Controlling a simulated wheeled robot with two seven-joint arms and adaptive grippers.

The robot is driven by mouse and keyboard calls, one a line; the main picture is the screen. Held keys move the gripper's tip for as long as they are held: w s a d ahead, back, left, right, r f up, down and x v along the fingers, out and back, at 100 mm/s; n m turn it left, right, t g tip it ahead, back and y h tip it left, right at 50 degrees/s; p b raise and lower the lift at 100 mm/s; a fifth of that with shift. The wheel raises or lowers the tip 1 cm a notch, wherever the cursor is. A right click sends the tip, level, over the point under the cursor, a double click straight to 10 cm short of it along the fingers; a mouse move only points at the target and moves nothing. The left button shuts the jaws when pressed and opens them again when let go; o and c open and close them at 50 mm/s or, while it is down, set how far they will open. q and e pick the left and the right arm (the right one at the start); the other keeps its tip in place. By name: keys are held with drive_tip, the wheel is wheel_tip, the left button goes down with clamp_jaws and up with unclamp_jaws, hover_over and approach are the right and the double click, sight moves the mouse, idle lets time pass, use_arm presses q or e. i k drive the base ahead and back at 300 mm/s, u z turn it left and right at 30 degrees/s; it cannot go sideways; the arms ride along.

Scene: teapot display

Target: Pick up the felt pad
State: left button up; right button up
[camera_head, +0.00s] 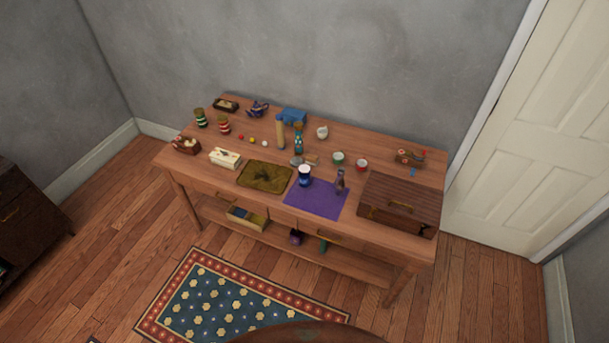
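Two flat mat-like pieces lie on the wooden table (395,142). One is a purple flat sheet (312,205) at the front middle, with a dark blue cup with a white top (304,177) and a small grey-brown figure or bottle (340,181) at its back edge. The other is an olive-brown mat (252,182) to its left, with a dark mark or small thing on it. I cannot tell for sure which is the felt pad. Neither of my grippers is in view.
A brown wooden chest (400,203) fills the table's right end. A cream box (225,158) stands at the left front. Bottles, cups and a dark teapot (259,109) crowd the back. A patterned rug (225,305) lies in front.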

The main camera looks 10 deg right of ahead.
sight(313, 159)
drive_tip(key=z, duration=0.45)
drive_tip(key=i, duration=1.05)
drive_tip(key=u, duration=0.2)
